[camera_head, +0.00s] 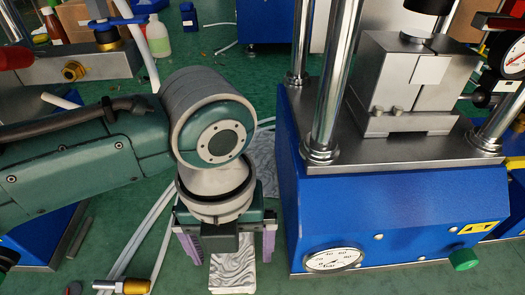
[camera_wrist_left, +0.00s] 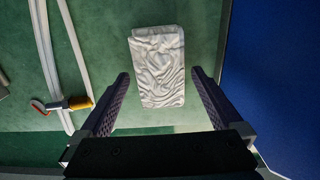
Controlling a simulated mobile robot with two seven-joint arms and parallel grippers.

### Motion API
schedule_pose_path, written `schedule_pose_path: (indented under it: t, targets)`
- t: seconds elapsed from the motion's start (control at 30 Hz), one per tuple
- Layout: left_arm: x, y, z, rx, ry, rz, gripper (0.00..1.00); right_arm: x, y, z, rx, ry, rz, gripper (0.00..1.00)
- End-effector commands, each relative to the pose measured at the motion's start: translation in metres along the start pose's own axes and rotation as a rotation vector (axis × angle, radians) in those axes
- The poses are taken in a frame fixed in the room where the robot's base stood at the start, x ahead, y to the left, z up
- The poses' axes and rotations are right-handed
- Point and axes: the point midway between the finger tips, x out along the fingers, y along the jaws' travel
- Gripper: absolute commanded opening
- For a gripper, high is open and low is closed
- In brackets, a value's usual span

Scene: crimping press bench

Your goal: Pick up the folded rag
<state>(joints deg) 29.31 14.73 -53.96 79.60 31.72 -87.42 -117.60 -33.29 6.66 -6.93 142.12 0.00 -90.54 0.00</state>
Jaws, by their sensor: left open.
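The folded rag (camera_head: 233,272) is a grey-and-white wrinkled oblong on the green surface, left of the blue press base. In the left wrist view the rag (camera_wrist_left: 157,66) lies ahead, between the two finger lines. My left gripper (camera_head: 228,248) points down over the rag with its purple fingers apart; the wrist view shows the open fingers (camera_wrist_left: 160,76) with nothing held. The gripper hides part of the rag in the head view. A similar pale patch shows behind the wrist; I cannot tell whether it is the same cloth. My right gripper is not in view.
The blue press (camera_head: 395,205) with steel columns and gauge (camera_head: 333,260) stands close on the right. White hoses (camera_head: 140,235) and a brass fitting (camera_head: 122,286) lie to the left. Bottles (camera_head: 158,38) stand at the back left.

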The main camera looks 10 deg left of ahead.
Motion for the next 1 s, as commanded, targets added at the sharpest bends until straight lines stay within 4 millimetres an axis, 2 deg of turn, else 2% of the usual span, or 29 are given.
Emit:
schedule_pose_path:
  t: [0.17, 0.87, 0.9, 1.0]
  targets:
    - [-0.0005, -0.0002, 0.0000, 0.000, 0.000, -0.001, 1.00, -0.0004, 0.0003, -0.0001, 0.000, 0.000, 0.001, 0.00]
    - [-0.0008, -0.0001, 0.0000, 0.000, 0.000, 0.000, 0.21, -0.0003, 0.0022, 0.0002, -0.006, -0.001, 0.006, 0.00]
    - [-0.0008, -0.0001, 0.0000, 0.000, 0.000, 0.000, 0.18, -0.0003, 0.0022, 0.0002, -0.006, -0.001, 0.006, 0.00]
    - [-0.0008, -0.0001, 0.0000, 0.000, 0.000, 0.000, 0.18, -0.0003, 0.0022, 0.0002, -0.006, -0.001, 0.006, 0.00]
